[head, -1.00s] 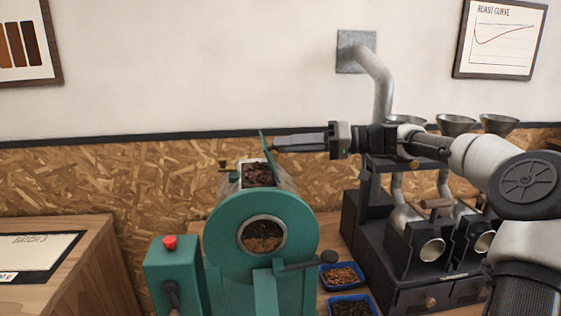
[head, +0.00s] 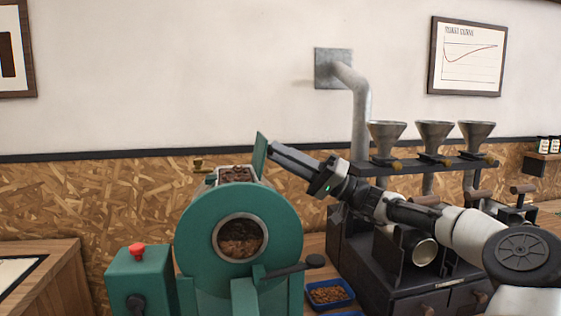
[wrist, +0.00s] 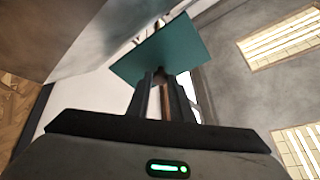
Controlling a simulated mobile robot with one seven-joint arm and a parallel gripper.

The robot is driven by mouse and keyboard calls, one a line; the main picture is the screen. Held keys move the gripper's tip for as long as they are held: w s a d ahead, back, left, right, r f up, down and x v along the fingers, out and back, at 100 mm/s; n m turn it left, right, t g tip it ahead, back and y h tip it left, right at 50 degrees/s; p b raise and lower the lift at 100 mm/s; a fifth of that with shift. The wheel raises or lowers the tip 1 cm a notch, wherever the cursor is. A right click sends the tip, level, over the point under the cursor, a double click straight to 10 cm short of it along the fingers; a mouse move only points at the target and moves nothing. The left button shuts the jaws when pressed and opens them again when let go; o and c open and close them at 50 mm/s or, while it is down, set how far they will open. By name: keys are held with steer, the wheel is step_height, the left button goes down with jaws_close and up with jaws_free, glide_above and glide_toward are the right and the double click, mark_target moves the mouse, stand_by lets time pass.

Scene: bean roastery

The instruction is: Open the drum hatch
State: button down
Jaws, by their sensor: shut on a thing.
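The drum hatch (head: 260,154) is a thin teal plate. It stands raised, leaning a little to the left, at the right edge of the opening on top of the teal roaster drum (head: 279,218). Dark beans (head: 236,174) show in that opening. My gripper (head: 272,149) reaches in from the right, its fingertips at the hatch's right face. In the wrist view the hatch (wrist: 165,52) is just beyond the fingertips, and my gripper (wrist: 163,78) is shut on a small brown part at its edge, mostly hidden by the fingers.
A red button (head: 136,250) tops a teal box at left. A dark front handle (head: 315,261) sticks out right of the drum. A blue tray of beans (head: 328,292) lies beside it. A dark sample roaster (head: 350,232) with steel funnels (head: 387,137) stands under my arm.

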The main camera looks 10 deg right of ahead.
stand_by(0.4)
steer(key=c, duration=1.6)
jaws_free()
steer(key=shift+o, duration=0.2)
